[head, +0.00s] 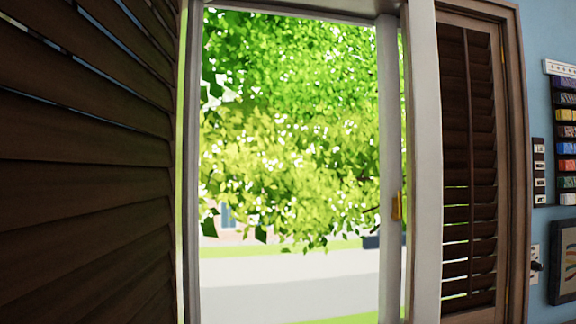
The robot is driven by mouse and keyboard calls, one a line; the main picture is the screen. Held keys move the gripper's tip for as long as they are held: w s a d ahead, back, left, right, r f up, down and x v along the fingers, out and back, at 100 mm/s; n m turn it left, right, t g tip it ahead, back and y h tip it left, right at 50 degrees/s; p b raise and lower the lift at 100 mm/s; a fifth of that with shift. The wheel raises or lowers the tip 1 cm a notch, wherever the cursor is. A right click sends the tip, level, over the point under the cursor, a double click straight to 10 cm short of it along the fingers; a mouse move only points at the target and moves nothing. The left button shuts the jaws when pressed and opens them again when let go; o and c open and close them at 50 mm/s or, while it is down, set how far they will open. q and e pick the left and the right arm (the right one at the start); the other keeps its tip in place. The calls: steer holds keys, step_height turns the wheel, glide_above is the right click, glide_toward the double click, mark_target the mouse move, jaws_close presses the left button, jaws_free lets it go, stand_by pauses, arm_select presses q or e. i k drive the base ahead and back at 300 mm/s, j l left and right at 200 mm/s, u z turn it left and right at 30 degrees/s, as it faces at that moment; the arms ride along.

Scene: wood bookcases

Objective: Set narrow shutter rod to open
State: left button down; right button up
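A narrow dark wood shutter (470,160) stands at the right of the window. A thin vertical rod (470,130) runs down the middle of its slats. Its lower slats have bright gaps between them; the upper slats look darker and closer together. A wide dark shutter (85,170) fills the left side, close to the camera, with thin light gaps near its top. No rod can be made out on the wide shutter. Neither of my grippers is in view.
A white window frame (425,160) stands between the outdoor view and the narrow shutter. A brass latch (397,206) sits on the inner frame. At the far right, a blue wall (541,90) holds a rack of coloured items (566,133) and a dark framed picture (564,262).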

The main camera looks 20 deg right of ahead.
mark_target(463, 31)
steer(key=i+l+z, duration=0.1)
steer(key=l, duration=0.35)
steer(key=i+l+z, duration=0.1)
steer(key=l, duration=0.35)
steer(key=i+l+z, duration=0.1)
steer(key=l, duration=0.35)
steer(key=i+l+z, duration=0.1)
steer(key=l, duration=0.3)
steer(key=i+l+z, duration=0.15)
steer(key=l, duration=0.3)
steer(key=i+l+z, duration=0.1)
steer(key=l, duration=0.3)
steer(key=i+l+z, duration=0.1)
steer(key=i+l, duration=0.15)
steer(key=l+u, duration=0.15)
steer(key=l, duration=0.25)
steer(key=k+l+u, duration=0.1)
steer(key=l, duration=0.35)
